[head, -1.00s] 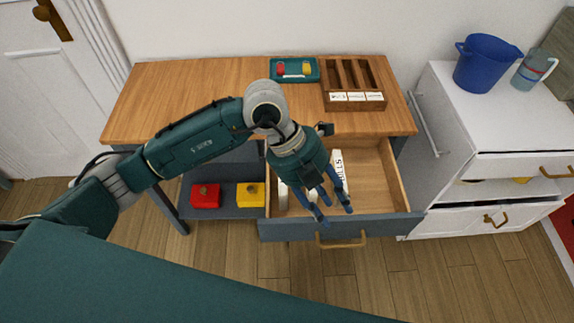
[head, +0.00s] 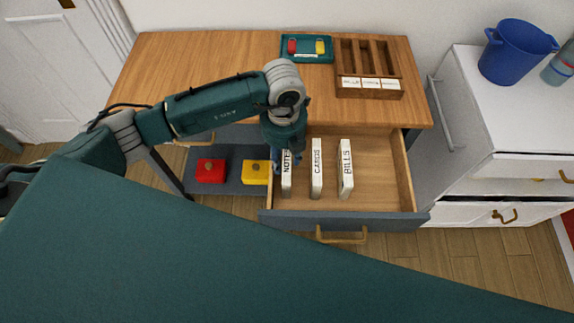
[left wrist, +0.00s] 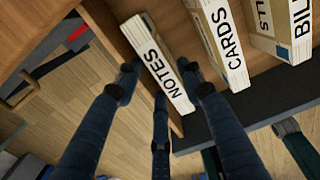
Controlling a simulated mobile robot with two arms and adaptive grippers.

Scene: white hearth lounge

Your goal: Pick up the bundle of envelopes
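Three white paper bundles stand on edge in the open drawer (head: 385,185). They are labelled NOTES (head: 286,184), CARDS (head: 316,170) and BILLS (head: 346,170); no label reads envelopes. My left gripper (head: 281,160) is lowered over the NOTES bundle, the leftmost one. In the left wrist view my left gripper (left wrist: 157,85) has its fingers on either side of the NOTES bundle (left wrist: 158,60). The fingers look open, with slight gaps to its sides. CARDS (left wrist: 222,42) and BILLS (left wrist: 285,30) stand to the right. My right gripper is not in view.
A wooden sorter (head: 370,88) with labelled slots and a teal tray (head: 306,50) stand on the desk (head: 200,70). Red (head: 210,170) and yellow (head: 256,173) items sit on the shelf left of the drawer. A white cabinet (head: 500,110) with a blue bucket (head: 515,52) stands at right.

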